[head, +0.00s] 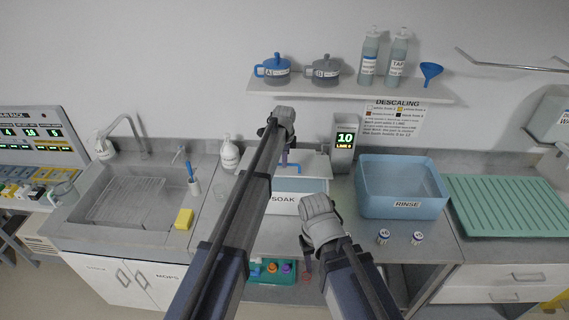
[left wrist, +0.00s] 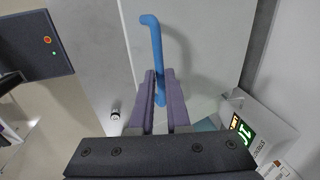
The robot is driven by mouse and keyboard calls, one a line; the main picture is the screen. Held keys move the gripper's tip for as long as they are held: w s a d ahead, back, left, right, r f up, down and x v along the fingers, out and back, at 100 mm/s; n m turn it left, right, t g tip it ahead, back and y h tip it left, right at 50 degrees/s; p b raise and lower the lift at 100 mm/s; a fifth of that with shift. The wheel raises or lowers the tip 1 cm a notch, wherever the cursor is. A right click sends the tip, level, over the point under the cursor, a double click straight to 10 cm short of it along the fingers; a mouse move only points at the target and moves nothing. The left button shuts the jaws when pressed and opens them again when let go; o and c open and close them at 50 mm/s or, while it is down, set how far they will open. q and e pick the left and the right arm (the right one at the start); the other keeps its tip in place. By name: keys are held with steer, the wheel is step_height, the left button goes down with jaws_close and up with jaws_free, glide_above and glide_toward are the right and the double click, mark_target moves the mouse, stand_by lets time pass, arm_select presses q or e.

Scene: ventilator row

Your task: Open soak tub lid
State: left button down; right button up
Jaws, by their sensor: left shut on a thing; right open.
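The soak tub (head: 312,203), white with a SOAK label, stands on the steel counter at the middle of the head view.
A blue rinse tub (head: 402,190) stands right of the soak tub, with two small jars (head: 383,237) in front. A shelf (head: 350,91) with pots and bottles hangs above. The sink (head: 125,200) is at left, beside a yellow sponge (head: 184,219).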

arm_select(q)
steer(key=w+r+p, duration=0.5)
steer(key=w+r, duration=0.1)
steer(key=r, duration=0.1)
steer(key=shift+w+p, duration=0.35)
steer(key=shift+r, duration=0.1)
